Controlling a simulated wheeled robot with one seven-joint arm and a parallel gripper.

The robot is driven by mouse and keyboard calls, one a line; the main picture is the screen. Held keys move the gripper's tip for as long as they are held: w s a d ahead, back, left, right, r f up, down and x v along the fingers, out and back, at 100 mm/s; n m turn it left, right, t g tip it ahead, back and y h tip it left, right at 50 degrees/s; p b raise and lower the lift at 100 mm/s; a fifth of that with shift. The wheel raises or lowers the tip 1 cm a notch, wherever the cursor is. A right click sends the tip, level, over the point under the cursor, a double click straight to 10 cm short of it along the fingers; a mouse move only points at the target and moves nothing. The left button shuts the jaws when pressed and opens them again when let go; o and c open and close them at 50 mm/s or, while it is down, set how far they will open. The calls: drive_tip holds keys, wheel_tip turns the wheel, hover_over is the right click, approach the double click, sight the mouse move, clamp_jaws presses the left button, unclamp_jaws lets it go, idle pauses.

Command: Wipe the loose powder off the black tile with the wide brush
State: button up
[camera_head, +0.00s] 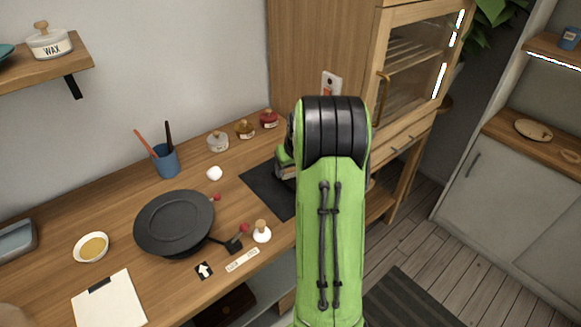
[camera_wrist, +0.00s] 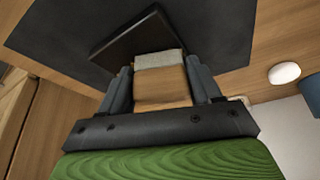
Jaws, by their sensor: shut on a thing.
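My gripper (camera_wrist: 160,88) is shut on the wide brush (camera_wrist: 160,85), which has a wooden body and a pale grey bristle end. In the wrist view the brush points at the black tile (camera_wrist: 125,33), and its bristle end overlaps the tile's near part. I cannot tell whether the bristles touch it. The tile lies on a dark mat (camera_wrist: 60,20). No loose powder can be made out on the visible part of the tile.
Several jars (camera_head: 245,130) line the back. A blue cup (camera_head: 165,162) and a white lump (camera_head: 214,173) are nearby. A glass-door cabinet (camera_head: 415,70) rises right.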

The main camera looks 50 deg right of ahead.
drive_tip(key=shift+w+p, duration=0.4)
drive_tip(key=shift+w, duration=0.25)
drive_tip(key=shift+s+d, duration=0.65)
drive_tip(key=shift+s, duration=0.05)
drive_tip(key=shift+w+d+p, duration=0.4)
drive_tip(key=shift+d, duration=0.35)
drive_tip(key=shift+s+d, duration=0.5)
drive_tip(key=shift+d, duration=0.2)
drive_tip(key=shift+w+a, duration=0.1)
drive_tip(key=shift+w, duration=0.4)
drive_tip(key=shift+s, duration=0.45)
drive_tip(key=shift+w, duration=0.3)
drive_tip(key=shift+s+f, duration=0.1)
drive_tip(key=shift+s, duration=0.05)
drive_tip(key=shift+a+b, duration=0.35)
drive_tip(key=shift+a, duration=0.4)
drive_tip(key=shift+s+a+b, duration=0.2)
drive_tip(key=shift+a+b, duration=0.2)
drive_tip(key=shift+a, duration=0.4)
drive_tip(key=shift+w+a, duration=0.55)
drive_tip(key=shift+w, duration=0.1)
drive_tip(key=shift+r+p, duration=0.7)
drive_tip(key=shift+r, duration=0.3)
